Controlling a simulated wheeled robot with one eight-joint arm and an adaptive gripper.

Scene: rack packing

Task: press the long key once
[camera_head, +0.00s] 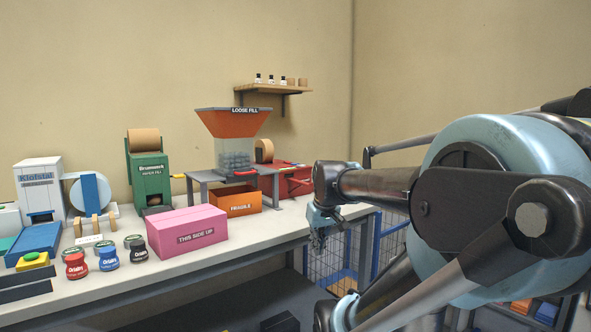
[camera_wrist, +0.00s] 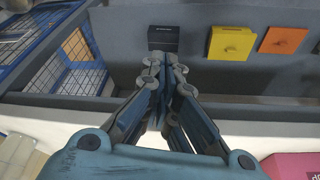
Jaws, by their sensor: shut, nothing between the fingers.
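I cannot make out a long key for certain in either view. The white Klofstol machine (camera_head: 40,186) and the green Brunswerk paper-fill machine (camera_head: 148,172) stand on the left part of the table; any keys on them are too small to tell. My gripper (camera_head: 318,240) hangs near the table's right front edge, well to the right of both machines. In the wrist view its fingers (camera_wrist: 163,68) are together and empty, above the table edge and apart from everything.
A pink box (camera_head: 187,232), several small jars and an orange box (camera_head: 234,203) stand on the table (camera_head: 115,285). The Loose Fill hopper (camera_head: 234,124) rises behind. A blue wire cage (camera_wrist: 75,65) is beside the table. A yellow box (camera_wrist: 231,42) lies low down.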

